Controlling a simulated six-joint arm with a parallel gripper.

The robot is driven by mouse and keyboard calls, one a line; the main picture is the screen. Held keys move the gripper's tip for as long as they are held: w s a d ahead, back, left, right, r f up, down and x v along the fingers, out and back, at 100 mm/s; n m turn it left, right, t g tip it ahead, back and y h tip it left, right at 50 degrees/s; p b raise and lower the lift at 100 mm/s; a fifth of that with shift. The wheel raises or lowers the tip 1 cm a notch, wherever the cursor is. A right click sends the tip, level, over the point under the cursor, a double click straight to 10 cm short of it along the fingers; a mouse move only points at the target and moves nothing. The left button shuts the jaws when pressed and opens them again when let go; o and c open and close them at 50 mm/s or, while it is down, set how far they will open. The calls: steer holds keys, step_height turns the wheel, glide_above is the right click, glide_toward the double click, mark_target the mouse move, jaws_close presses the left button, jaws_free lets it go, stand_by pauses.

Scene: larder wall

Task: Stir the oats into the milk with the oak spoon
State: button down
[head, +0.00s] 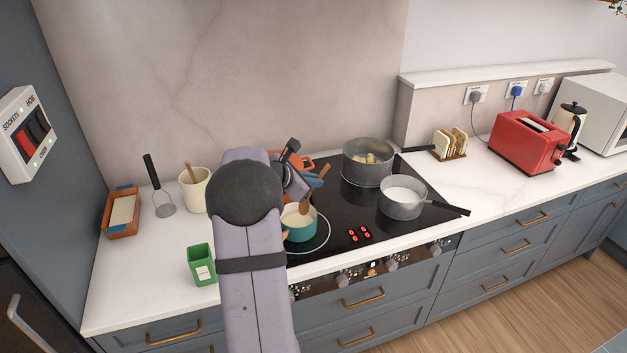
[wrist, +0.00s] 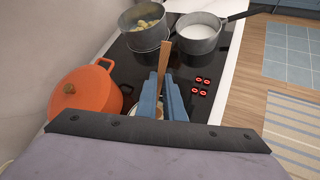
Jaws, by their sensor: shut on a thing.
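My gripper (head: 312,182) has blue fingers and is shut on the oak spoon (head: 304,208), above the front-left of the hob. The spoon's handle rises past the fingers in the wrist view (wrist: 166,62). Its head points down at the teal pot (head: 301,233); I cannot tell whether it touches the contents. The pot holds something pale cream, partly hidden by the spoon and my arm. In the wrist view the fingers hide most of the pot. A grey saucepan (head: 402,209) with white liquid stands at the hob's front right.
A grey pot (head: 367,174) with yellowish pieces stands behind. An orange lidded pot (wrist: 85,97) stands close left of my gripper in the wrist view. Red hob marks (head: 359,234) glow at the front.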

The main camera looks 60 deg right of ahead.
steer(key=shift+w+a+f+b, duration=0.1)
steer(key=shift+w+f+b, duration=0.25)
steer(key=shift+f+b, duration=0.45)
steer(key=shift+w+a+f+b, duration=0.1)
steer(key=shift+w+f+b, duration=0.4)
steer(key=shift+f, duration=0.45)
steer(key=shift+w+a+f+b, duration=0.1)
steer(key=shift+w+f+b, duration=0.15)
steer(key=shift+f+b, duration=0.55)
steer(key=shift+f, duration=0.1)
steer(key=shift+w, duration=0.1)
